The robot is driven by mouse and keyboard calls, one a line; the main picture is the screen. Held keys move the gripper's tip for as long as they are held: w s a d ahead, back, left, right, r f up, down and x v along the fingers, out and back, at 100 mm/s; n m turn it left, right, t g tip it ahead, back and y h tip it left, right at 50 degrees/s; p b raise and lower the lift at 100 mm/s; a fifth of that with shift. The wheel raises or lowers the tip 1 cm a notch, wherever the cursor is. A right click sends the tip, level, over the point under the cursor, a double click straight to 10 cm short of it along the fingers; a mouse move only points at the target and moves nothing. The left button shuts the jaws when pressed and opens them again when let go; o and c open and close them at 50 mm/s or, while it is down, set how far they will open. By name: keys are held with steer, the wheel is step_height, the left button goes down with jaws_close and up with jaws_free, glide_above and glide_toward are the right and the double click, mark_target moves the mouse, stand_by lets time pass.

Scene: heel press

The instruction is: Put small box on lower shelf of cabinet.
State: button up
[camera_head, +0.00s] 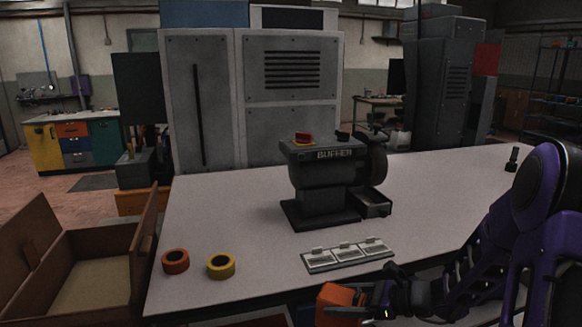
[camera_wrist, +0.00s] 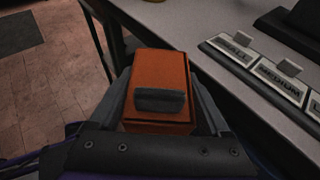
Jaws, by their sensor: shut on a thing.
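The small box is orange with a dark strip on its top. In the wrist view the small box (camera_wrist: 160,72) sits between the fingers of my gripper (camera_wrist: 163,100), which is shut on it. In the head view the small box (camera_head: 340,298) is at the bottom, just in front of the table's near edge, with my gripper (camera_head: 372,300) on its right side. No cabinet with a lower shelf can be made out for certain; a tall grey metal cabinet-like unit (camera_head: 205,100) stands behind the table.
The table's right half is mostly clear.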

steer(key=d+f+m+t, duration=0.1)
steer(key=d+f+t, duration=0.1)
steer(key=f, duration=0.1)
steer(key=shift+s+d+f+m+h, duration=0.15)
steer(key=shift+d+m+h, duration=0.1)
steer(key=shift+m+h, duration=0.15)
steer(key=shift+f, duration=0.25)
steer(key=shift+r, duration=0.15)
steer(key=shift+w+a+r+m+t+h, duration=0.15)
steer(key=shift+w+a+m+t+h, duration=0.05)
steer(key=shift+m+t+h, duration=0.25)
steer(key=shift+w+a+r+m+t+h, duration=0.1)
steer(key=shift+m+t+h, duration=0.2)
steer(key=shift+m+t, duration=0.15)
steer(key=shift+w+a+m+t+h, duration=0.1)
steer(key=shift+m+t+h, duration=0.2)
steer(key=shift+m, duration=0.2)
steer(key=shift+s+d+m+t+h, duration=0.15)
steer(key=shift+m+t+h, duration=0.35)
steer(key=shift+m+h, duration=0.25)
steer(key=shift+s+d+f+m+t+h, duration=0.2)
steer(key=shift+d+m+t+h, duration=0.15)
steer(key=shift+m+h, duration=0.25)
